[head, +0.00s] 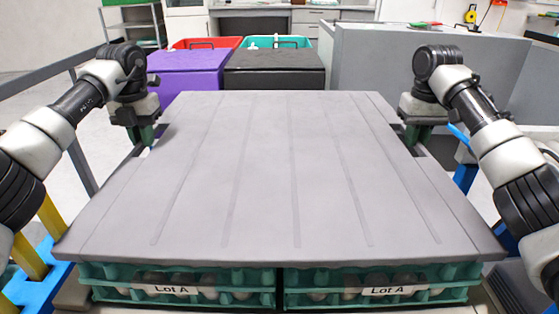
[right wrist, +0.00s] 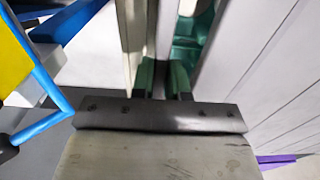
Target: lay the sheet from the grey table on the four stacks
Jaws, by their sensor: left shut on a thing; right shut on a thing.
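The grey sheet (head: 265,170), flat with shallow grooves, spreads level over the stacks in the head view. Two front stacks show below its near edge: the left stack (head: 180,283) and the right stack (head: 380,285), green trays with eggs, each labelled "Lot A". The other two stacks are hidden under the sheet. I cannot tell whether the sheet touches the tray tops. My left gripper (head: 147,134) is shut on the sheet's left edge towards the far end. My right gripper (head: 411,136) is shut on its right edge; its green fingers (right wrist: 164,80) show in the right wrist view.
A purple box (head: 187,72) and a black-topped box (head: 274,70) stand beyond the sheet, with red and teal crates behind. A grey partition (head: 400,65) stands at the back right. Blue and yellow frame parts (head: 35,260) flank the stacks.

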